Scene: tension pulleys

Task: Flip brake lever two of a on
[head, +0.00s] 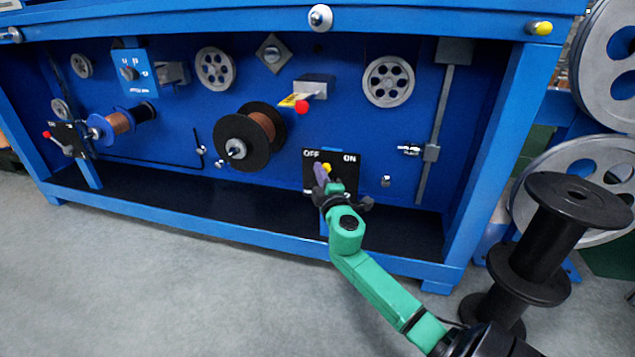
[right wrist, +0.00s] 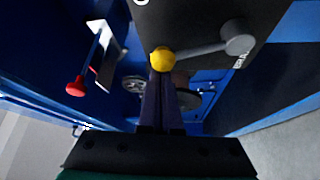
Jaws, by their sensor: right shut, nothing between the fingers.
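A black switch panel (head: 345,160) marked OFF and ON stands at the front of the blue machine. Its lever ends in a yellow knob (head: 327,168), which sits at the OFF side. In the right wrist view a grey arm joins the yellow knob (right wrist: 162,59) to a round grey hub (right wrist: 238,38). My right gripper (head: 320,172) is at the knob with its fingers together and nothing between them. In the right wrist view its fingertips (right wrist: 160,84) end right at the knob; I cannot tell if they touch it. My left gripper is out of view.
A red-knobbed lever (head: 302,107) is above the panel, and another panel with a red-knobbed lever (head: 47,134) is at far left. A copper wire spool (head: 250,137) is left of the panel. A black empty spool (head: 545,240) stands at right. The grey floor (head: 180,280) in front is clear.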

